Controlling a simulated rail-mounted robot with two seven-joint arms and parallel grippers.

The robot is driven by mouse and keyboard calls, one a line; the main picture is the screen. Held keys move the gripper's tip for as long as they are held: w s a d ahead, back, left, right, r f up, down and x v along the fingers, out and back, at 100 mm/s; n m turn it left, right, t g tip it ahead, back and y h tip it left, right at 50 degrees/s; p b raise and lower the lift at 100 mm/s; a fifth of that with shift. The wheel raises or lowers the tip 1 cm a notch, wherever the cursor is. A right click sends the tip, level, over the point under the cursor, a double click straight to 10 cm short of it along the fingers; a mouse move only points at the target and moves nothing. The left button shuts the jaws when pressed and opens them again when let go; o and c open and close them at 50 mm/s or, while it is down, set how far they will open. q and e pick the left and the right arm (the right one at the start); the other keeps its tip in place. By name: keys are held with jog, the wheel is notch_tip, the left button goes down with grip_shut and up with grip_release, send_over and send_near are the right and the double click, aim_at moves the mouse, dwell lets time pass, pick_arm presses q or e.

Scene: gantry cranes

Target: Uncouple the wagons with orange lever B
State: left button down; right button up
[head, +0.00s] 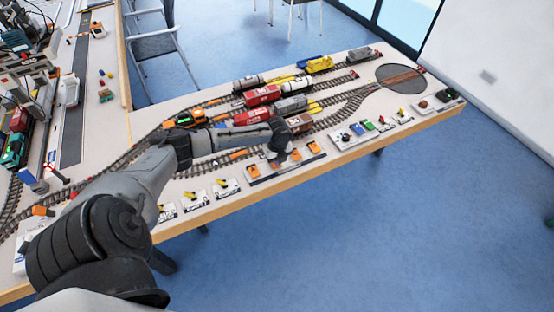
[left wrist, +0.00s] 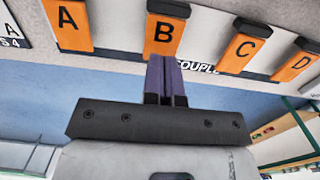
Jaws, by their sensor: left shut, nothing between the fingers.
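Orange lever B (left wrist: 166,33) stands in a row with orange levers A (left wrist: 70,22), C (left wrist: 243,50) and D (left wrist: 297,64) in the left wrist view. In the head view the lever panel (head: 285,170) lies along the table's front edge. My left gripper (left wrist: 167,62) is shut and empty, its purple fingertips right at the near end of lever B; I cannot tell whether they touch. In the head view the gripper (head: 280,145) is over the panel and partly covers the levers. Red wagons (head: 262,95), a grey wagon (head: 291,105) and a brown wagon (head: 299,123) stand on the tracks behind it.
Yellow levers (head: 190,196) on white plates lie left of the panel. A dark turntable (head: 400,78) is at the table's far right end.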

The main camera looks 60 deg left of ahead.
pick_arm(q)
notch_tip(320, 180, up, 5)
jog(key=p, duration=0.4)
jog(key=shift+f, duration=0.2)
notch_tip(320, 180, up, 9)
jog(key=shift+p, duration=0.4)
